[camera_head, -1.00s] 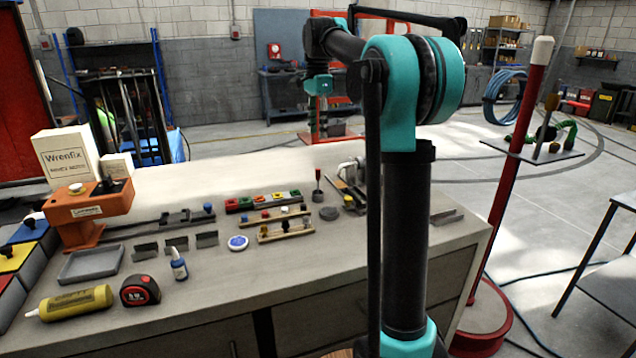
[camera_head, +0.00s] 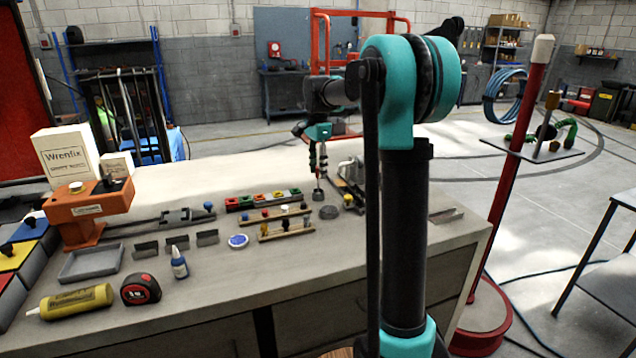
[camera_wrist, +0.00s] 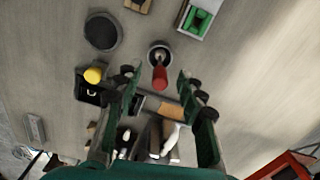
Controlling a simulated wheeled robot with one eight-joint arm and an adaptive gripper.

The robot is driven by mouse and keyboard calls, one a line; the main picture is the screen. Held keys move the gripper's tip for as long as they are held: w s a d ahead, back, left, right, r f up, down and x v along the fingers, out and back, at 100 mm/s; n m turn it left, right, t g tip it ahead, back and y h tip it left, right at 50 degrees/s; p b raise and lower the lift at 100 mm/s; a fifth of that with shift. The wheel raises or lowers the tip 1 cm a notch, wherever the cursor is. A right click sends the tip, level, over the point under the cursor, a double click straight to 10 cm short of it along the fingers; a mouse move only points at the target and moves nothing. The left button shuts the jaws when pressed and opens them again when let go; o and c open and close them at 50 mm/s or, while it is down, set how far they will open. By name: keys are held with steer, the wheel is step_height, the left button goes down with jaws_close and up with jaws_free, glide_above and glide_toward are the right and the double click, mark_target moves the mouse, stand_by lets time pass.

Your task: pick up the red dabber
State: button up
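The red dabber (camera_wrist: 160,78) stands upright in a small round metal pot (camera_wrist: 153,48). In the wrist view its red end points up towards the camera, between my fingertips. My gripper (camera_wrist: 156,86) is open, with one finger on each side of the dabber and a visible gap to each. In the head view my gripper (camera_head: 318,160) is pointing down just above the pot (camera_head: 318,196), and its fingers mostly hide the dabber there.
A dark round disc (camera_head: 329,212) lies beside the pot. A yellow-topped piece (camera_wrist: 93,75) and a tray of brushes or tools (camera_head: 350,190) are close by. A rack of coloured blocks (camera_head: 263,201) stands to the left.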

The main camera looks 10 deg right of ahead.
steer(key=shift+f, duration=0.4)
jaws_close()
steer(key=shift+r, duration=0.15)
step_height(320, 180, up, 20)
stand_by(0.5)
